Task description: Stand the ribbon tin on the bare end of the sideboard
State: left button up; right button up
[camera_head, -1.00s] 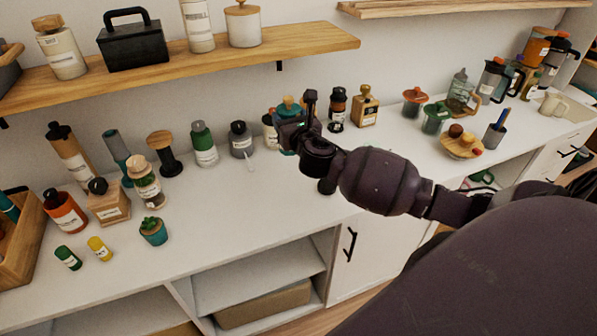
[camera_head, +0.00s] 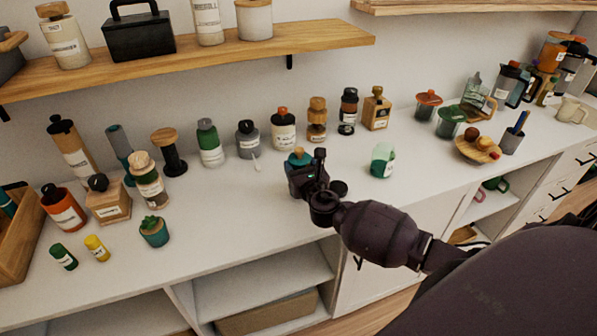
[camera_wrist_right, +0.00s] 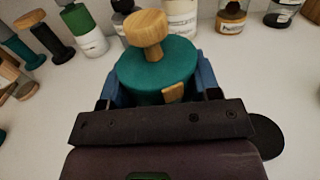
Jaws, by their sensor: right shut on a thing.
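The teal tin with a wooden knob, which I take to be the ribbon tin (camera_head: 299,158), is in my right gripper (camera_head: 301,176). In the right wrist view the tin (camera_wrist_right: 155,68) sits upright between the blue finger pads, with a small wooden tab on its near side. My right gripper is shut on it, over the middle of the white sideboard (camera_head: 240,205). The gripper hides the tin's lower part, so I cannot tell whether its base touches the top. My left gripper is not in view.
Several bottles and jars line the wall behind, including a white jar with an orange knob (camera_head: 283,130). A green and white cup (camera_head: 383,160) stands to the right. A potted succulent (camera_head: 154,232) is at the front left. Bare top lies between succulent and gripper.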

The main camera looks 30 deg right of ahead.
jog(key=shift+f, duration=0.5)
jog(key=shift+f, duration=0.15)
jog(key=o, duration=1)
jog(key=shift+r, duration=0.25)
jog(key=v, duration=1.2)
jog(key=shift+f, duration=0.2)
